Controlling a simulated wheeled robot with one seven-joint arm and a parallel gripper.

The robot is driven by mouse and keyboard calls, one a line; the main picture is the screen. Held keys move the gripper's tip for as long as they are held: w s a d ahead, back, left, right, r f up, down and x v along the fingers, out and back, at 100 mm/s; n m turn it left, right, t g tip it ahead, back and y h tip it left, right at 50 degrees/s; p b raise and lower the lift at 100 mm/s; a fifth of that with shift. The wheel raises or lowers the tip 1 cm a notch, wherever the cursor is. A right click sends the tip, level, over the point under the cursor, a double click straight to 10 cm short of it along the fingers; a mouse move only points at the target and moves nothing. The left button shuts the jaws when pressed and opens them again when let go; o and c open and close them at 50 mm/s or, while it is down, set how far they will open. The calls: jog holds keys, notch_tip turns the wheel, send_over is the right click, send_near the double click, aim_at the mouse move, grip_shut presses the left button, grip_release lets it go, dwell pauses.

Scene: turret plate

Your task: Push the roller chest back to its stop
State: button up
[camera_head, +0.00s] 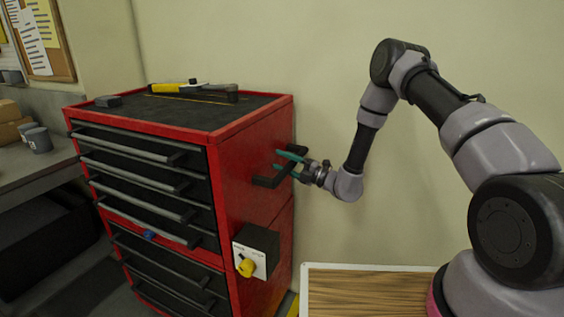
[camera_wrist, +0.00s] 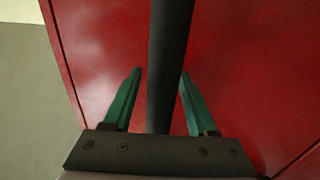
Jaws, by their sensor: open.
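The red roller chest (camera_head: 233,185) with black drawers stands at the left of the head view, against or close to the wall. A black side handle (camera_head: 268,181) sticks out from its right side. My gripper (camera_head: 291,164) is open at that handle. In the wrist view my green fingers (camera_wrist: 157,100) are on either side of the dark handle bar (camera_wrist: 170,60), with gaps showing between bar and fingers. The red side panel (camera_wrist: 235,60) fills most of the wrist view behind them. The chest's wheels and any stop are not visible.
A box with a white plate and yellow knob (camera_head: 246,266) sits low on the chest's right side. Tools with yellow parts (camera_head: 190,88) lie on the chest top. A workbench (camera_head: 40,170) stands at the left. A wood-topped surface (camera_head: 365,294) is at lower right.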

jog(key=shift+d, duration=0.1)
jog(key=v, duration=1)
jog(key=shift+d, duration=0.25)
jog(key=shift+s, duration=0.1)
jog(key=s+d+r+n+g+h, duration=0.1)
jog(key=s+r+n+g+h, duration=0.2)
jog(key=r+n, duration=0.35)
jog(key=s+r+n+g, duration=0.4)
jog(key=r+n, duration=0.2)
jog(key=r, duration=0.1)
jog(key=s+d+r+n+g+h, duration=0.1)
jog(key=s+r+n+g+h, duration=0.2)
jog(key=r+n, duration=0.4)
jog(key=s+d+r+n+t+h, duration=0.5)
jog(key=s+d+r+n, duration=0.2)
jog(key=s+d+n, duration=0.1)
jog(key=s+d+r+n+t+h, duration=0.5)
jog(key=s+d+r+n, duration=0.3)
jog(key=d, duration=0.3)
jog(key=shift+d+r+h, duration=0.3)
jog(key=shift+d+h, duration=0.05)
jog(key=shift+h, duration=0.15)
jog(key=shift+r, duration=0.1)
